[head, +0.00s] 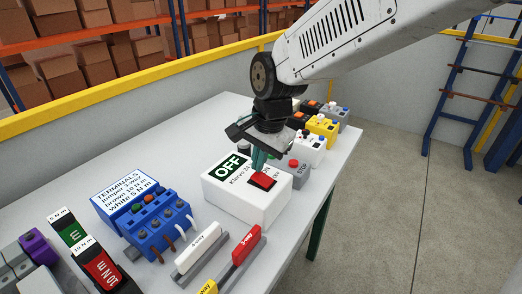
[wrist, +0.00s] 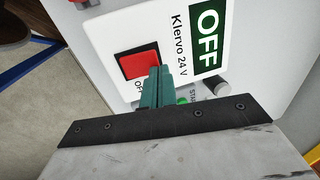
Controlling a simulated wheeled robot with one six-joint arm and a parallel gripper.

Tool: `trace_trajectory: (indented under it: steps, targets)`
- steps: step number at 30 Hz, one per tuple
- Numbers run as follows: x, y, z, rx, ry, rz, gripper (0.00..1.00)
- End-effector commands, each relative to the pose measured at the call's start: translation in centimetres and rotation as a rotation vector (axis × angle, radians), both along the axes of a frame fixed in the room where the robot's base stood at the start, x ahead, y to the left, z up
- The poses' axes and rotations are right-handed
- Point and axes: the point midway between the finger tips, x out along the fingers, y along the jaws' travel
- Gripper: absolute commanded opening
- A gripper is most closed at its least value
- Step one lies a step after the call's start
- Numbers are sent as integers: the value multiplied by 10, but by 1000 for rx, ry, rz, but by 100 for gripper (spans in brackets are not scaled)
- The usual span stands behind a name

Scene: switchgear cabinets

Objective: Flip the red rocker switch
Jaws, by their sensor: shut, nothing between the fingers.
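The red rocker switch (head: 262,181) sits on the top of a white box (head: 234,202) marked with a green OFF label and "Klervo 24 V". In the wrist view the red rocker (wrist: 139,64) sits in a dark frame, with small lettering beside it partly covered. My gripper (head: 257,163) is shut and empty, its teal fingers pointing down at the far edge of the rocker. In the wrist view the fingertips (wrist: 160,72) overlap the rocker's edge. I cannot tell whether they touch it.
A grey box with a red stop button (head: 294,166) stands close behind the white box. A blue terminal block (head: 155,222) stands to the left. Red and white levers (head: 198,249) lie in front. More small boxes (head: 322,128) stand at the back right.

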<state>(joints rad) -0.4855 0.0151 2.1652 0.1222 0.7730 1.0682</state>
Motion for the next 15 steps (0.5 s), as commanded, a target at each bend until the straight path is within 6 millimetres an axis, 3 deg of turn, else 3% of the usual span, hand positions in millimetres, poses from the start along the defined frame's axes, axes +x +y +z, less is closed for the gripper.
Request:
trace_trajectory:
  steps: [15]
  targets:
    - [2,3,-6,-36,32,3,0]
